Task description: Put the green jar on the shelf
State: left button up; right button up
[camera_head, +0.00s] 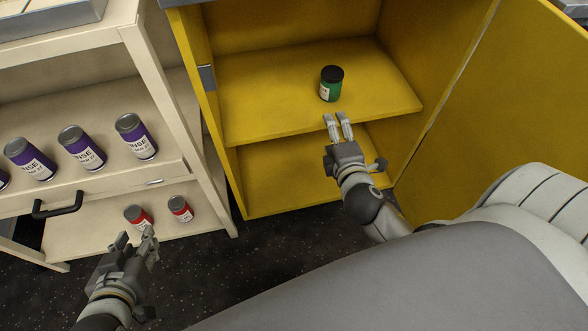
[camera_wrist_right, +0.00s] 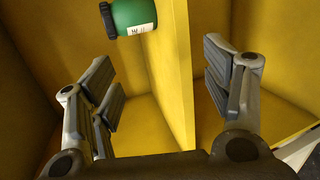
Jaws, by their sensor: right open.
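The green jar (camera_head: 331,84) with a black lid stands upright on the upper shelf (camera_head: 270,98) of the yellow cabinet. My right gripper (camera_head: 338,119) is open and empty at the front edge of that shelf, just in front of the jar and apart from it. In the right wrist view the jar (camera_wrist_right: 133,14) shows at the top, cut off by the frame, beyond the two spread fingers (camera_wrist_right: 165,90). My left gripper (camera_head: 133,240) is low at the left, in front of the cream rack, away from the jar; nothing shows in it.
The cream rack (camera_head: 145,60) at the left holds several purple cans (camera_head: 82,148) on one level and two red cans (camera_head: 138,216) below. The yellow cabinet's door (camera_head: 500,110) stands open at the right. The upper shelf is clear around the jar.

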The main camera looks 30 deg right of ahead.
jog(key=s+a+m+g+y, duration=0.1)
jog(key=s+a+m+y, duration=0.2)
jog(key=a+m, duration=0.3)
jog(key=s+a+r+m+g+y, duration=0.1)
jog(key=s+a+m+g+y, duration=0.1)
jog(key=a+m, duration=0.4)
jog(key=s+a+y, duration=0.1)
jog(key=a+y, duration=0.1)
jog(key=a, duration=0.1)
jog(key=shift+m, duration=0.3)
jog(key=shift+f, duration=0.1)
